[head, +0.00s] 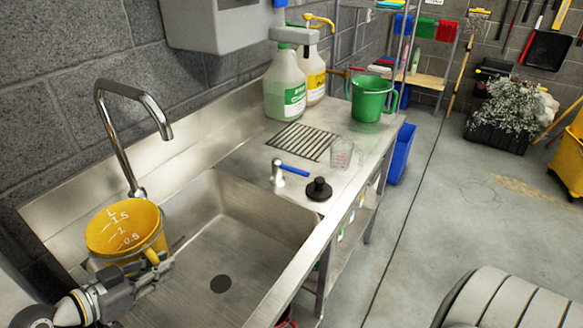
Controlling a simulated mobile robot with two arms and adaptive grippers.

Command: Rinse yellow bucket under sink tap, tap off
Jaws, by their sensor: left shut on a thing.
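The yellow bucket (112,232), with white measuring marks inside, is at the left end of the steel sink (250,225), mouth up towards me. My left gripper (158,268) is shut on its near right side. The chrome tap (122,140) arches above, its spout end up and to the right of the bucket in the picture. No water shows at the spout. A small chrome valve with a blue lever (293,170) stands on the counter beside the basin; its setting is unclear. My right gripper is not in view.
A black plug (319,189), a clear beaker (341,153) and a drain grate (301,141) are on the counter. Green (285,83) and yellow (312,75) pump bottles and a green bucket (371,98) stand behind. The basin's middle is empty; floor lies open to the right.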

